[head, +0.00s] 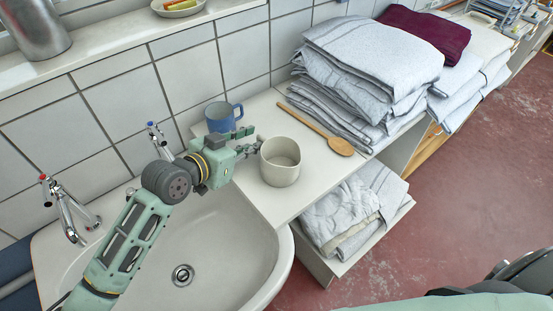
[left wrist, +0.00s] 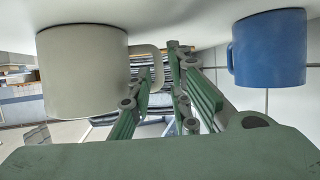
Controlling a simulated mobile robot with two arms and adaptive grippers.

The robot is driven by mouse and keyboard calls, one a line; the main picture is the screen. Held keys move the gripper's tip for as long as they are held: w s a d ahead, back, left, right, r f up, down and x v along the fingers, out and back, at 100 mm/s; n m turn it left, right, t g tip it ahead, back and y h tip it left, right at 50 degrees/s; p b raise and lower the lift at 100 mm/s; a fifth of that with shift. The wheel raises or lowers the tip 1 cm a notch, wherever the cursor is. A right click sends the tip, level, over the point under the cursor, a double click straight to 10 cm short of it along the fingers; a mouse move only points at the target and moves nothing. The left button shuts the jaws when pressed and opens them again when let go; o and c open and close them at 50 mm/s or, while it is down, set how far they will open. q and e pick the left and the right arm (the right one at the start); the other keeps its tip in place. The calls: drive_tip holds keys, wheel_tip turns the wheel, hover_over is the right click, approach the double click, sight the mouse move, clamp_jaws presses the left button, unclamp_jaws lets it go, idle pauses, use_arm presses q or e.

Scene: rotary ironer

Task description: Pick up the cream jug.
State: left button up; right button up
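The cream jug (head: 281,166) stands upright on the white counter, near its front edge beside the basin. My left gripper (head: 251,141) is at counter height, just left of the jug on its handle side. In the left wrist view, the jug (left wrist: 82,72) is at the left, its handle toward my fingers (left wrist: 160,62). The fingers are apart. One fingertip overlaps the handle in the picture; I cannot tell whether it touches. My right gripper is not in view.
A blue mug (head: 220,118) stands close behind my left gripper. A wooden spoon (head: 338,145) lies right of the jug, before stacked folded towels (head: 370,62). The basin (head: 215,245) and taps (head: 64,212) are at the left. A shelf with cloths (head: 345,215) is below.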

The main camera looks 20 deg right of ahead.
sight(275, 157)
use_arm(q)
drive_tip(key=x, duration=0.4)
drive_tip(key=shift+d, duration=0.1)
clamp_jaws()
drive_tip(key=shift+r, duration=0.1)
